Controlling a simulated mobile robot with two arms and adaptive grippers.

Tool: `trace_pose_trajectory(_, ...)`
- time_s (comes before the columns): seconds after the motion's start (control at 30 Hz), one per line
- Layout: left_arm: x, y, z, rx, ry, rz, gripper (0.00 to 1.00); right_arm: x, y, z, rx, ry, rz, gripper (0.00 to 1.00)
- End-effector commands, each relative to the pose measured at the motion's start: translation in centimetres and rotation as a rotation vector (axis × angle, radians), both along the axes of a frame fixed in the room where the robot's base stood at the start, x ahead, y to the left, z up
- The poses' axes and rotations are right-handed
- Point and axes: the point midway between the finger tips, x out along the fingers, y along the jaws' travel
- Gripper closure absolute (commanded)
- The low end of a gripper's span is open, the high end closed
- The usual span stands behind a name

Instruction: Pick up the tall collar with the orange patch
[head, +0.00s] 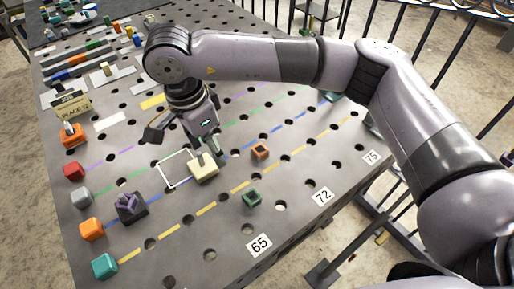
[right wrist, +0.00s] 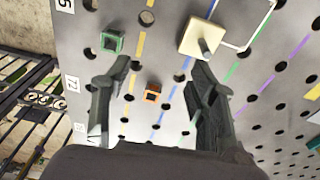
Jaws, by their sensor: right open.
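A small orange collar (head: 260,152) with a dark square opening stands on the perforated grey table, right of the cream block. In the right wrist view the orange collar (right wrist: 152,92) appears between my two fingers, on the table beyond them. I cannot make out a separate patch on it. A dark green collar (head: 251,197) stands nearer the front edge; it also shows in the right wrist view (right wrist: 111,42). My right gripper (head: 184,146) is open and empty above the table, left of the orange collar in the head view. My left gripper is not in view.
A cream block (head: 205,172) with a grey peg sits beside a white outlined square (head: 162,170). A dark block with a purple top (head: 130,207) and several coloured cubes line the left side.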

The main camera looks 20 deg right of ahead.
Motion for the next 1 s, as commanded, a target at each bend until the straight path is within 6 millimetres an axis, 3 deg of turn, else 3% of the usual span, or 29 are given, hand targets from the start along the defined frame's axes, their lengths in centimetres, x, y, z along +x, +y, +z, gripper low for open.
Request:
trace_pose_trajectory(0.03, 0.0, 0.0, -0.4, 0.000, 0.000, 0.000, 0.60, 1.5, -2.0, 0.8, -0.087, -0.051, -0.015, 0.47)
trace_pose_trajectory(0.1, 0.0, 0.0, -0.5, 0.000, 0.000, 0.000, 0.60, 2.7, -4.1, 1.9, -0.180, -0.097, -0.031, 0.47)
trace_pose_trajectory(0.27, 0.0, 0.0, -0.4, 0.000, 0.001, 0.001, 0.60, 3.7, -6.2, 2.4, -0.264, -0.129, -0.049, 0.47)
trace_pose_trajectory(0.73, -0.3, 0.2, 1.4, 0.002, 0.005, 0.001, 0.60, 4.7, -9.6, -5.9, -0.262, -0.126, -0.050, 0.47)
trace_pose_trajectory(1.0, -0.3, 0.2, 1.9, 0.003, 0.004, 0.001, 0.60, 5.1, -10.4, -8.2, -0.261, -0.129, -0.048, 0.47)
